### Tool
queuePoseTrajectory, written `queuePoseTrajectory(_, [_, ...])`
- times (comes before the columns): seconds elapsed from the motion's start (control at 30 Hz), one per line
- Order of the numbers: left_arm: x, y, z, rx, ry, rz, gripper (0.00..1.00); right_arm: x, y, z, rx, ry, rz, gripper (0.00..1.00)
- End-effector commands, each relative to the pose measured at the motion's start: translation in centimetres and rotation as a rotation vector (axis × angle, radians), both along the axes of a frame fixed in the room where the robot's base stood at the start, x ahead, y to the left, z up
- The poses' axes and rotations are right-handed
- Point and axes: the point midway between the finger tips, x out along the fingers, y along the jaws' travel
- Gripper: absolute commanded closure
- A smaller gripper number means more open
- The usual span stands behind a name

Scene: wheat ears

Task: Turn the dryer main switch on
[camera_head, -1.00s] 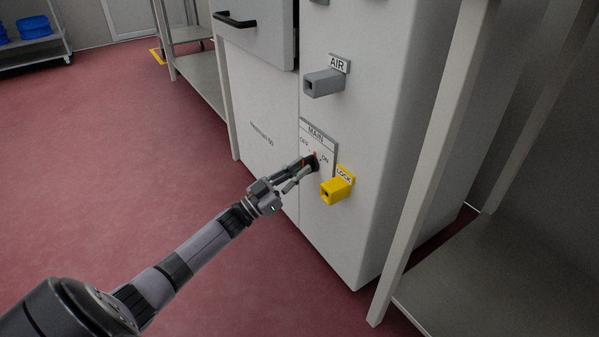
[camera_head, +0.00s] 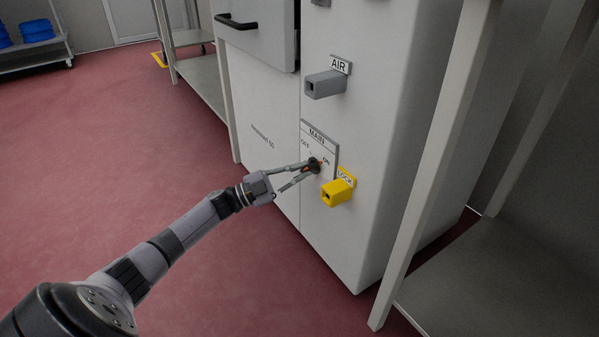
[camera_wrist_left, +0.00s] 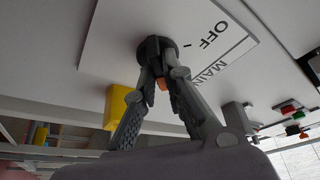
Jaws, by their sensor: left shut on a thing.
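The dryer's main switch is a dark round knob (camera_head: 316,165) with a bit of orange on it, on a white plate (camera_head: 331,148) marked MAIN, OFF and ON. In the head view the orange shows on the side near the ON label. My left gripper (camera_head: 308,168) reaches in from the left and its two fingertips are closed on the knob. In the left wrist view the knob (camera_wrist_left: 151,47) sits at the fingertips (camera_wrist_left: 160,72), with an orange part between the fingers. The fingers partly hide the knob. My right gripper is not in view.
A yellow LOCK block (camera_head: 337,192) sticks out just below and right of the switch. A grey AIR block (camera_head: 325,84) sticks out above. A table leg (camera_head: 432,165) stands right of the dryer (camera_head: 265,150). The red floor (camera_head: 110,150) at left is clear.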

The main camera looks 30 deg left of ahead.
Motion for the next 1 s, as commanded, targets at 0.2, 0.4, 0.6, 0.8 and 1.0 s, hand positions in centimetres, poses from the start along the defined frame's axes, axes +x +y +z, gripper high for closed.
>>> queuePoseTrajectory(0.2, [-0.02, 0.00, -0.11, 0.026, -0.008, 0.000, 1.00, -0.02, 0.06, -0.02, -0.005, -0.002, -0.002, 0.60])
queuePoseTrajectory(0.4, [-0.02, 0.00, -0.11, 0.029, -0.009, 0.000, 1.00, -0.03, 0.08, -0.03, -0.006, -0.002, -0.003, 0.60])
queuePoseTrajectory(0.6, [-0.02, -0.01, -0.11, 0.029, -0.009, 0.000, 0.87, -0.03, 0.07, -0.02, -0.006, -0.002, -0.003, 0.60])
queuePoseTrajectory(0.8, [0.00, 0.00, -0.07, 0.026, -0.009, 0.000, 0.74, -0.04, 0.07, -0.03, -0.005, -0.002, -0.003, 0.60])
queuePoseTrajectory(1.0, [0.00, -0.02, -0.03, 0.026, -0.009, 0.000, 0.70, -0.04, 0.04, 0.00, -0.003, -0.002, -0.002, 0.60])
